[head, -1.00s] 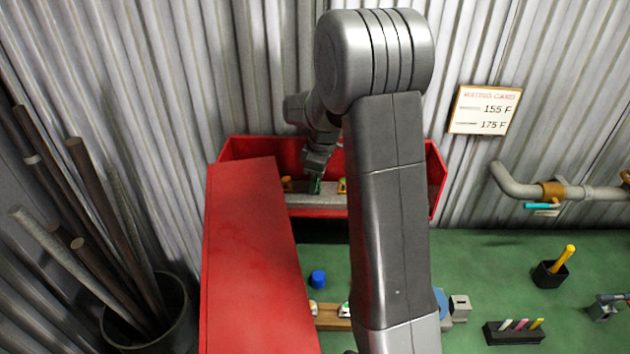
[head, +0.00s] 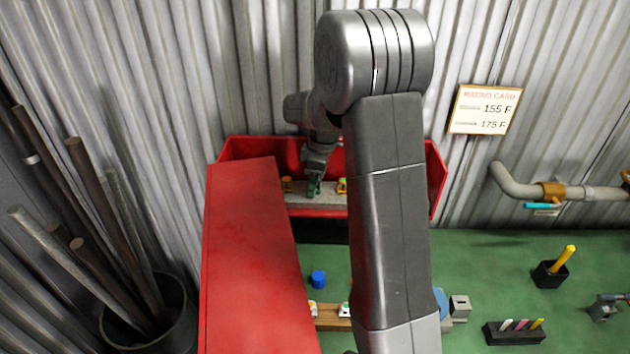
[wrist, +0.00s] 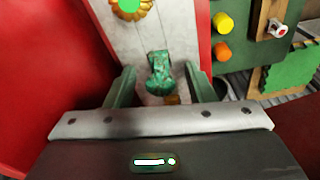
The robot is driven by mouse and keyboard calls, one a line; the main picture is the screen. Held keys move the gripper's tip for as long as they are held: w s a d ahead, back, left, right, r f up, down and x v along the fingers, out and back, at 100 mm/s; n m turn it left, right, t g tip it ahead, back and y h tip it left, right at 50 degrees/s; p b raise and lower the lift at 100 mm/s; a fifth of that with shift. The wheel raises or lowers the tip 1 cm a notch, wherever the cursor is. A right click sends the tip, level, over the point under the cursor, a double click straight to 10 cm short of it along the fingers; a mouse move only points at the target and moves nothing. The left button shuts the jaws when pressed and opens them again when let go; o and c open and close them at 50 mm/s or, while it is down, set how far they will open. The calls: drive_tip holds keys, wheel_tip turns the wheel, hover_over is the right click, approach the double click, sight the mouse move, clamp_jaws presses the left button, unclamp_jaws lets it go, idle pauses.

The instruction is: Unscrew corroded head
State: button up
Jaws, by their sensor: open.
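The corroded head (wrist: 160,74) is a rough green fitting on a pale strip in the wrist view. It stands between the two fingers of my open gripper (wrist: 162,92), with gaps visible on both sides. A small brass-coloured part shows just below it. In the head view my gripper (head: 314,186) is over the grey strip (head: 300,200) in the red cabinet (head: 436,180). I cannot pick the corroded head out from the fingers there.
A brass flower-shaped head with a green centre (wrist: 130,8) is beyond the corroded head. The red door (head: 250,250) stands at the left. A blue cap (head: 318,279), a pen cup (head: 550,272) and a marker holder (head: 514,333) are on the green bench (head: 480,270).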

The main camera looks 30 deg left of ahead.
drive_tip(key=m, duration=0.4)
drive_tip(key=shift+t, duration=0.3)
drive_tip(key=m, duration=0.4)
drive_tip(key=shift+t, duration=0.3)
drive_tip(key=m, duration=0.4)
drive_tip(key=shift+t+b, duration=0.3)
drive_tip(key=shift+b, duration=0.05)
drive_tip(key=m+h, duration=0.1)
drive_tip(key=m, duration=0.3)
drive_tip(key=c, duration=1)
drive_tip(key=shift+c, duration=0.2)
